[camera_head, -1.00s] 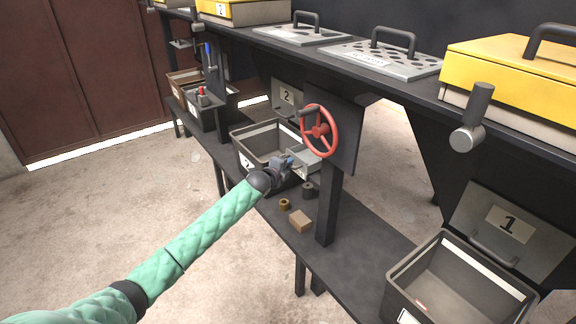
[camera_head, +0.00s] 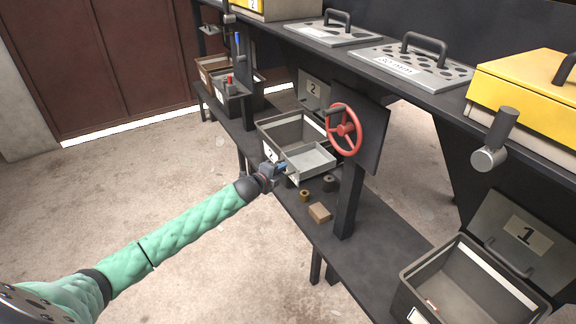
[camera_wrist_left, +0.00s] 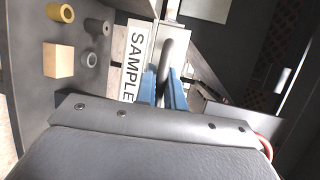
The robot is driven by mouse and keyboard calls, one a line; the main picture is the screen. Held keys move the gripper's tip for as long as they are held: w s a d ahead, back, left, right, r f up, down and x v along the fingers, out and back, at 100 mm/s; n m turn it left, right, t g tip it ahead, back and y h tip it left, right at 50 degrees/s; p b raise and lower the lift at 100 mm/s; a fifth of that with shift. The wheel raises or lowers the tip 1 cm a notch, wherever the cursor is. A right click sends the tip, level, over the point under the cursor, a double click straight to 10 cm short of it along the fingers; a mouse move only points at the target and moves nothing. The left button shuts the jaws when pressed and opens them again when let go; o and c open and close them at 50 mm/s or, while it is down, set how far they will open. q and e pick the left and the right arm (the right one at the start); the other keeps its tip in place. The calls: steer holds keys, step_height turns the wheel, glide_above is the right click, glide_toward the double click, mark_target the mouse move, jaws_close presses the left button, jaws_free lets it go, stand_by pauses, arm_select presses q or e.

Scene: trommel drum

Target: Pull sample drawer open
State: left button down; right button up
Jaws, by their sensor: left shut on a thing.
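The sample drawer (camera_head: 312,160) is a light grey open-topped tray, pulled out beneath the red handwheel, and looks empty. In the left wrist view its front (camera_wrist_left: 137,62) carries a "SAMPLE" label and a grey bar handle (camera_wrist_left: 170,60). My left gripper (camera_head: 281,168) is at the drawer's front. In the left wrist view its blue fingers (camera_wrist_left: 165,88) are shut on the handle. My right gripper is in neither view.
A red handwheel (camera_head: 344,129) is just right of the drawer. Grey bin 2 (camera_head: 268,120) sits behind it. A wooden block (camera_head: 320,212) and small rings (camera_head: 304,196) lie on the shelf below. Bin 1 (camera_head: 410,290) is at the right. Floor at left is clear.

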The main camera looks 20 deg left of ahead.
arm_select(q)
steer(key=c, duration=1.5)
jaws_free()
steer(key=shift+a, duration=0.1)
